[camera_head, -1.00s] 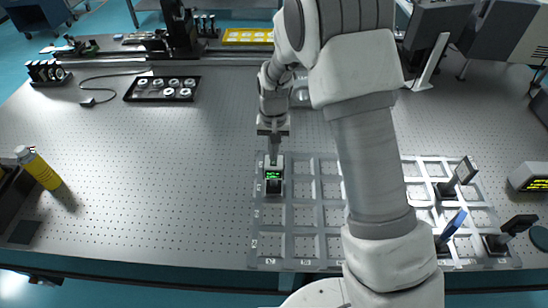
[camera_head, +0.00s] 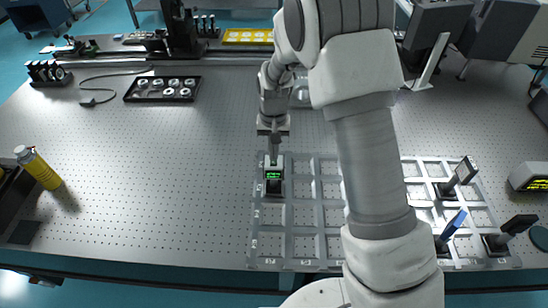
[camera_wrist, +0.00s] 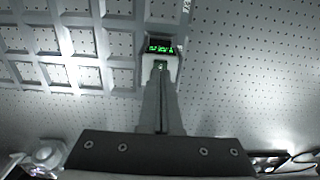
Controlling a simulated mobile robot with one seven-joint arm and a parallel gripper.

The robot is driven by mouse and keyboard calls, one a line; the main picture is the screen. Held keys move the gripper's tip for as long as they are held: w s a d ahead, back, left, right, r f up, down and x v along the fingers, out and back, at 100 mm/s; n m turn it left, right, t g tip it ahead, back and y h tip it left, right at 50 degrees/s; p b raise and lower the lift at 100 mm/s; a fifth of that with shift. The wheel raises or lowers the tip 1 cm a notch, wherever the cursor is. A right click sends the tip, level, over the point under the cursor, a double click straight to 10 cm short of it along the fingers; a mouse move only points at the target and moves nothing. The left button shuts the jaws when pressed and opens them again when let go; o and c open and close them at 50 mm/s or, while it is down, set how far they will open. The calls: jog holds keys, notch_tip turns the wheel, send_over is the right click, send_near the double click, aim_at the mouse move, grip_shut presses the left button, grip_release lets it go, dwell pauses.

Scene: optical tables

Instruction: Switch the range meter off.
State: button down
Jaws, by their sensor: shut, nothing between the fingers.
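The range meter (camera_head: 274,187) is a small box with a pale top and dark front, upright in a cell at the left back of the grey grid rack. Its screen is lit with green characters. In the wrist view the meter (camera_wrist: 158,39) shows its lit screen, with a small green-lit spot just below it on the pale face. My gripper (camera_head: 273,158) is shut and empty, its fingertips at the meter's pale top. In the wrist view the fingertips (camera_wrist: 161,70) are right at the green spot; I cannot tell whether they touch.
The grid rack (camera_head: 257,222) has several empty cells. Dark-based holders (camera_head: 447,189) stand at its right. A yellow bottle (camera_head: 40,168) is at the left, a black tray (camera_head: 131,92) of round parts at the back left. The perforated table (camera_head: 160,170) between is clear.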

aim_at(273, 162)
jog(key=shift+f+b, duration=0.7)
jog(key=shift+f, duration=0.25)
dwell(0.4)
jog(key=shift+r, duration=0.15)
jog(key=shift+r+p, duration=2.05)
jog(key=shift+r, duration=1.35)
